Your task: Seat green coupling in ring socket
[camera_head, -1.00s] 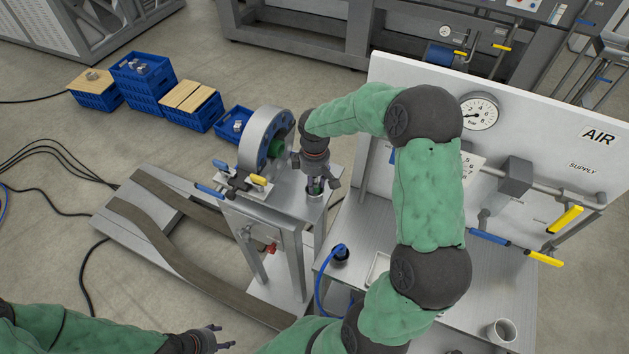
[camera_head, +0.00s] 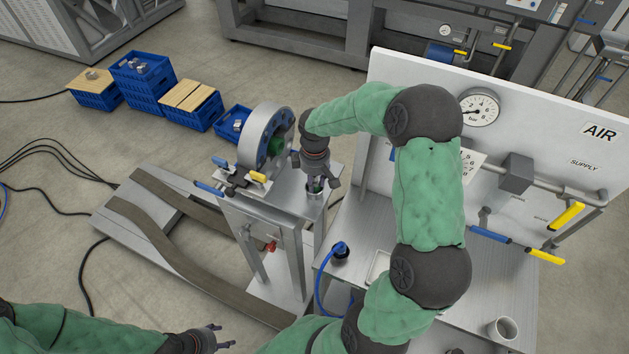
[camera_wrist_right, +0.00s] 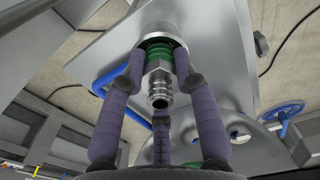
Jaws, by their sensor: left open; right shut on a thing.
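The green coupling (camera_wrist_right: 162,54) has a green ribbed body and a silver hex and threaded end that faces the right wrist camera. My right gripper (camera_wrist_right: 158,78) is shut on it, with fingers around it. In the head view my right gripper (camera_head: 317,184) points down at the small metal ring socket (camera_head: 315,195) on the stand. In the wrist view the coupling's far end meets a silver cylinder; how deep it sits is hidden. My left gripper (camera_head: 222,344) is open and empty at the bottom edge, far from the stand.
A large upright flange (camera_head: 262,135) with a green centre stands just left of my right gripper. Yellow- and blue-handled clamps (camera_head: 240,180) sit before it. The white AIR panel (camera_head: 540,130) and a bench (camera_head: 450,300) with a cup (camera_head: 502,330) are to the right.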

